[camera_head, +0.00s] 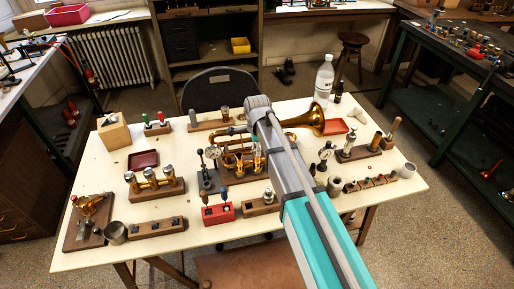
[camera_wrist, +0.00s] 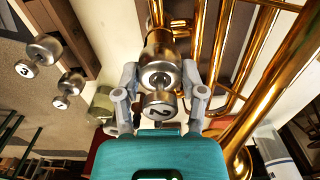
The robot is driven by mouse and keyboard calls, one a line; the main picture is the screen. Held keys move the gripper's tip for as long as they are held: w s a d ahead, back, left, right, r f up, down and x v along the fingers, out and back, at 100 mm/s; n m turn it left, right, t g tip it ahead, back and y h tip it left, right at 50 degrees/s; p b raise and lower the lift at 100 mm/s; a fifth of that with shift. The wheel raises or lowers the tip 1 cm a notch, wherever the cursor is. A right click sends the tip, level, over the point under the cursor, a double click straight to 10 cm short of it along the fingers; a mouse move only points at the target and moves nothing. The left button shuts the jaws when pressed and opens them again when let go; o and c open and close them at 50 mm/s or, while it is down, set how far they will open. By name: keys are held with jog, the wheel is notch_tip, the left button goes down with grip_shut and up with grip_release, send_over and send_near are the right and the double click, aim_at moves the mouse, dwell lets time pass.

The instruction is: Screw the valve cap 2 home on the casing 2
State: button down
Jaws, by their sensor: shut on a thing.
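My gripper (camera_wrist: 160,78) is shut on the valve cap 2 (camera_wrist: 160,106), a silver piece with a round face marked 2. One finger is on each side of it in the wrist view. The cap lines up with the brass casing 2 (camera_wrist: 157,14) behind it. The cap hides most of the casing, and I cannot tell how far its thread is engaged. In the head view the brass horn (camera_head: 312,121) lies mid-table, and my arm covers part of it along with the gripper and cap.
Silver caps (camera_wrist: 42,50), one marked 3, are at the left of the wrist view. Brass tubes (camera_wrist: 262,75) run close on the right. In the head view, a wooden rack (camera_head: 158,190), red block (camera_head: 218,213) and clear bottle (camera_head: 323,80) surround the horn on the table.

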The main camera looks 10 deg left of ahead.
jog(key=shift+m, duration=0.5)
jog(key=shift+c, duration=0.5)
grip_release()
jog(key=shift+n, duration=0.4)
